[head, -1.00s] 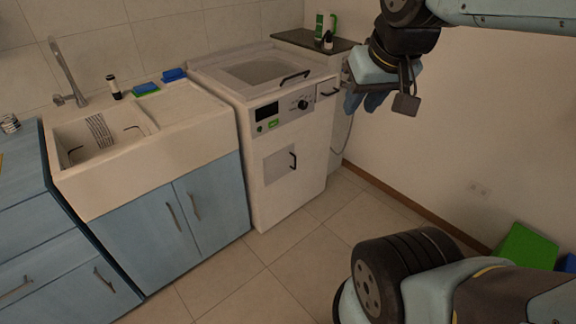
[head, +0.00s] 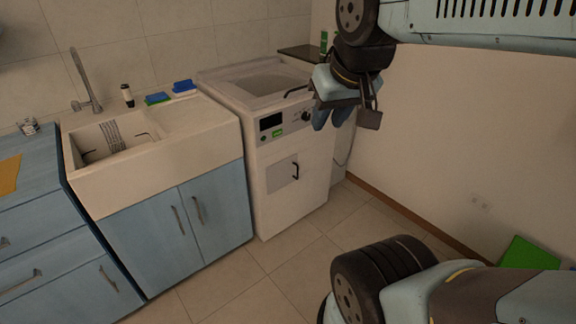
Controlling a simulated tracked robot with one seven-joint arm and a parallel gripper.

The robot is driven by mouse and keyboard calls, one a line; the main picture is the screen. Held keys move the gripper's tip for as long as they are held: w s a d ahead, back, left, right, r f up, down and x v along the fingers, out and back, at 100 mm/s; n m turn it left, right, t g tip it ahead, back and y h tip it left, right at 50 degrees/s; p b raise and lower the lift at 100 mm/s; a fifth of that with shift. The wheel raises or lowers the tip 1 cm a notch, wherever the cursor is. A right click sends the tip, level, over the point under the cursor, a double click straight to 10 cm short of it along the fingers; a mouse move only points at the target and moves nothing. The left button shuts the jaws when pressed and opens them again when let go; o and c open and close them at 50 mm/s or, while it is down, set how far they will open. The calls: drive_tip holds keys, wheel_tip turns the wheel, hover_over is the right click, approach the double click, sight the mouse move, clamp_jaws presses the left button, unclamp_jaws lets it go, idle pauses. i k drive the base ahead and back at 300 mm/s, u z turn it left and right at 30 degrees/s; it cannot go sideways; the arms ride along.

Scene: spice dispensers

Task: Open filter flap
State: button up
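The white washing machine (head: 303,205) stands right of the sink cabinet. The flap looks closed. My gripper (head: 331,122) hangs in the upper middle, in front of the machine's upper right corner in the picture. It is above and to the right of the flap and apart from it. Its blue fingers point down; whether they are parted is hard to tell. My gripper hides part of the control panel's right end.
The sink (head: 110,160) with a tap sits on blue cabinets (head: 190,222) to the left. Sponges (head: 170,93) and a small bottle (head: 127,96) stand behind it. The floor (head: 262,290) before the machine is clear. A green box (head: 528,253) lies at the right wall.

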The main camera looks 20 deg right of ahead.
sight(280, 175)
drive_tip(key=u, duration=0.05)
drive_tip(key=i, duration=1)
drive_tip(key=z, duration=0.05)
